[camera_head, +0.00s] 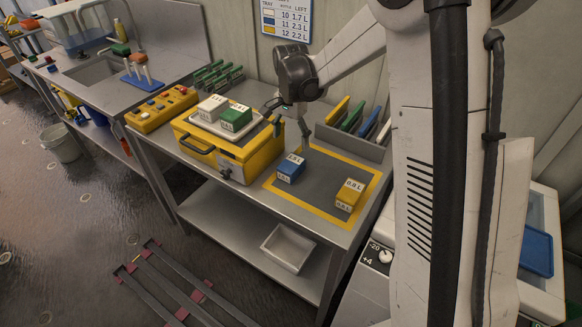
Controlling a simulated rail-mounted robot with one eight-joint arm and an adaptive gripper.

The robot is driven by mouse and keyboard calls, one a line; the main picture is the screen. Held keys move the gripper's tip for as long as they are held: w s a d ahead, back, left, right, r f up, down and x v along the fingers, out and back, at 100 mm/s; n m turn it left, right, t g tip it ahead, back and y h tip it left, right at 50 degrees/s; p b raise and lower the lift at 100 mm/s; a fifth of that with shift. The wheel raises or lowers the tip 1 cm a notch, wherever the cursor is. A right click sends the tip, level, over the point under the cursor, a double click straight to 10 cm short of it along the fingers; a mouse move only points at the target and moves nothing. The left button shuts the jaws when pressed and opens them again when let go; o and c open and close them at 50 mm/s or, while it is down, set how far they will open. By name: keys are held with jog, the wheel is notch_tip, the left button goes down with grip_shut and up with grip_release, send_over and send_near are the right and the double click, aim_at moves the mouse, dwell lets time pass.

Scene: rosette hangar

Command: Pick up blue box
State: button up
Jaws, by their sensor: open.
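The blue box (289,173) has a white label on top and stands on the grey mat with a yellow border (320,219), at the mat's left part. My gripper (304,143) hangs from the arm above and just behind the blue box, pointing down. It is open and looks empty. Its fingers are small and dark here, and I cannot tell the exact gap between them and the box.
A yellow box (349,196) stands on the mat to the right. A yellow case (245,160) with a white box (212,107) and a green box (236,119) on it stands left. Coloured panels (352,117) stand in a rack behind. The mat's middle is clear.

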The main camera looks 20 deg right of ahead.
aim_at(291, 163)
notch_tip(291, 163, down, 13)
jog(key=shift+s+r+p, duration=0.1)
jog(key=shift+r+p, duration=0.1)
jog(key=shift+p, duration=0.55)
jog(key=c, duration=1.4)
